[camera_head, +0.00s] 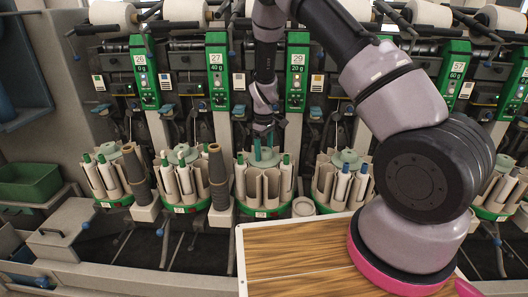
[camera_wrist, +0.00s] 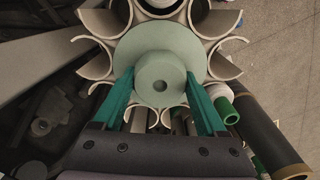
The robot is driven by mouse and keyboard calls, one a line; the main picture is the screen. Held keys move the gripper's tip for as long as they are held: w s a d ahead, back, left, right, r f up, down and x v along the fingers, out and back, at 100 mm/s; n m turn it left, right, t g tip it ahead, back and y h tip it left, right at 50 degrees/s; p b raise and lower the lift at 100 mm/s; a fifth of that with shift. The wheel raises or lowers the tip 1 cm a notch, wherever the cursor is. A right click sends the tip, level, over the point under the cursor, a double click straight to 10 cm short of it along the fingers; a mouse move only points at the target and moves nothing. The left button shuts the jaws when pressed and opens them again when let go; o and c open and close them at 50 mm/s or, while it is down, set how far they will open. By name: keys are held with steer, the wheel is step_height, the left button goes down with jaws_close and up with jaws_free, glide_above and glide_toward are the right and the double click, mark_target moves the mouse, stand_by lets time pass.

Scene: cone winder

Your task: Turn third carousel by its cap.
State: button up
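The third carousel (camera_head: 264,184) is a ring of pale, open tubes on a green base, in the middle of the head view. Its pale green cap (camera_head: 264,157) is partly hidden by my fingers. My gripper (camera_head: 264,145) points down over this carousel. In the wrist view the gripper (camera_wrist: 160,76) has its teal fingers apart, one on each side of the knob, with a narrow gap seeming to show.
Other carousels stand on both sides, the second (camera_head: 183,184) on the left with a dark cone tube (camera_head: 219,178), the fourth (camera_head: 342,184) on the right. A wooden-topped table (camera_head: 300,262) is in front. Bobbins with green ends (camera_wrist: 231,117) sit close by my right finger in the wrist view.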

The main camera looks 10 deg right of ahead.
jaws_close()
steer(key=shift+n, duration=0.4)
steer(key=n, duration=0.2)
steer(key=shift+n, duration=0.3)
steer(key=n, duration=0.4)
steer(key=shift+n, duration=0.3)
steer(key=n, duration=0.4)
steer(key=shift+n, duration=1.9)
